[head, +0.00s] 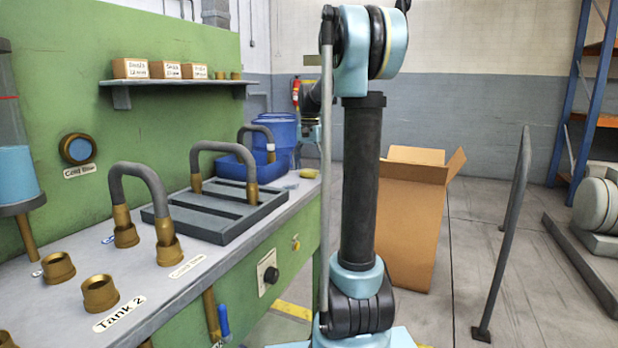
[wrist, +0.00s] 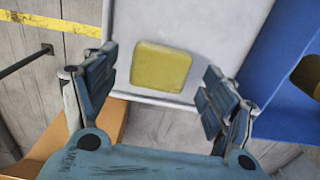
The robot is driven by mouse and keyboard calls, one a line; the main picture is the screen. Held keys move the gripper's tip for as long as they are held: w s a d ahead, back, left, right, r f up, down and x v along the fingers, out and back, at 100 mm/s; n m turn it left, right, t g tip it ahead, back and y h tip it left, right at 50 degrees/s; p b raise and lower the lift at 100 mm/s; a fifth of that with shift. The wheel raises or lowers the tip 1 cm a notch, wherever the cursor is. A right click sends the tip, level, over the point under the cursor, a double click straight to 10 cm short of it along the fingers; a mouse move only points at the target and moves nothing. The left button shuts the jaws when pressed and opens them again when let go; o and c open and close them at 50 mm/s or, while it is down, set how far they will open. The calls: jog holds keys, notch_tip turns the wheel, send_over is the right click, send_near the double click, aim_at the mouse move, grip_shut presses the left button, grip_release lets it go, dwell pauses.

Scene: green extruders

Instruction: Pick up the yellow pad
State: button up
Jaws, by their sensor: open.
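The yellow pad (wrist: 160,67) lies flat on the pale counter top near its edge in the wrist view. It has a rounded square shape. In the head view the pad (head: 309,173) is a small yellow patch at the far end of the counter, beside my arm. My gripper (wrist: 160,85) is open and empty in the wrist view, with the pad showing between its two fingers, apart from them. In the head view my arm partly hides the gripper. The height of the fingers above the pad is hard to tell.
A blue tray (head: 232,166) sits next to the pad; blue also fills the right of the wrist view (wrist: 277,110). A blue bucket (head: 283,130) stands behind. A grey rack (head: 215,215) with bent pipes is nearer. An open cardboard box (head: 408,220) stands on the floor.

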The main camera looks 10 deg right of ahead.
aim_at(310, 170)
jog(key=shift+f, duration=0.35)
jog(key=shift+c, duration=0.4)
jog(key=c, duration=1)
jog(key=shift+r, duration=0.2)
notch_tip(310, 170, up, 10)
jog(key=shift+f, duration=0.1)
